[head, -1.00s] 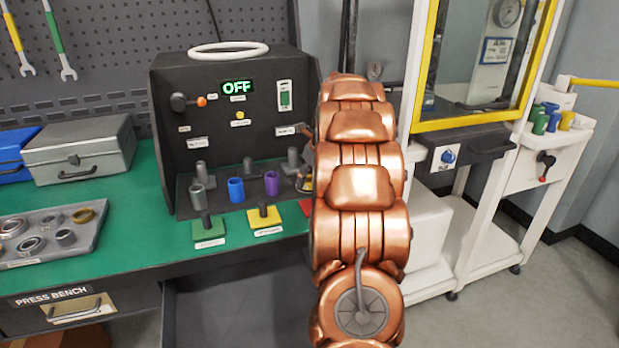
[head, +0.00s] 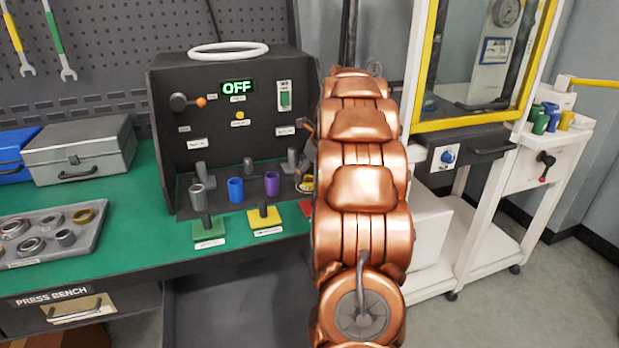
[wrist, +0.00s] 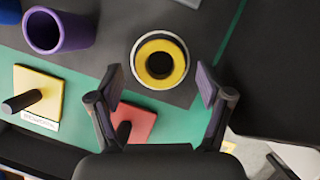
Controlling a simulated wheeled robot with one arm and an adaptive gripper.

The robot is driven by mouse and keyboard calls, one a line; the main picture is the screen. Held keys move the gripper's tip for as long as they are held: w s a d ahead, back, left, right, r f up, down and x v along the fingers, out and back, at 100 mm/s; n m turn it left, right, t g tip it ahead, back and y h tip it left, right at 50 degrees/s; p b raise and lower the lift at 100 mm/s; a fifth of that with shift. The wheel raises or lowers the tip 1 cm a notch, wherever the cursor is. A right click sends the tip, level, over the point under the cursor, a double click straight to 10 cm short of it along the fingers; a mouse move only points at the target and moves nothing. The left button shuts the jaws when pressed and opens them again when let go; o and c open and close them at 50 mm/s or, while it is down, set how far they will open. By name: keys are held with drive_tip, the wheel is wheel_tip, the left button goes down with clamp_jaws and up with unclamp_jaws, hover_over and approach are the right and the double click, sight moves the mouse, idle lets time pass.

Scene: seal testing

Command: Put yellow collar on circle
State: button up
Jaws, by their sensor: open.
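The yellow collar (wrist: 178,66) stands upright on the dark deck in the wrist view, seen from above with a black hole in its middle. A pale circle (wrist: 136,62) shows around its base, and the collar appears to sit inside it. In the head view the yellow collar (head: 308,185) is mostly hidden by my copper arm. My gripper (wrist: 159,78) is open, one finger to each side of the collar and just below it in the picture, with visible gaps. I cannot tell its height above the collar.
A purple collar (wrist: 57,32) stands at upper left in the wrist view. A red pad (wrist: 136,124) and a yellow pad (wrist: 45,92) with dark pegs lie nearby. A blue collar (head: 236,190) stands on the deck before the dark panel (head: 215,125), which reads OFF.

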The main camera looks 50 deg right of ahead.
drive_tip(key=v, duration=1)
drive_tip(key=shift+p, duration=0.35)
drive_tip(key=s+a+f+n+g+y, duration=0.1)
drive_tip(key=s+a+f+n+g, duration=0.15)
drive_tip(key=a+n, duration=0.95)
drive_tip(key=s+a+f+n+g+y, duration=0.1)
drive_tip(key=s+a+f+n, duration=0.35)
drive_tip(key=a, duration=1.35)
drive_tip(key=s+a+f+n+g, duration=0.2)
drive_tip(key=s+a+n, duration=0.4)
drive_tip(key=s+n, duration=0.4)
drive_tip(key=s+a+f+n+g+h, duration=0.1)
drive_tip(key=s+a+f+n+g, duration=0.1)
drive_tip(key=s+a+f+n, duration=0.2)
drive_tip(key=s+a+n, duration=0.3)
drive_tip(key=s+n, duration=0.3)
drive_tip(key=s, duration=0.1)
drive_tip(key=shift+f+n+h, duration=0.3)
drive_tip(key=shift+n, duration=0.05)
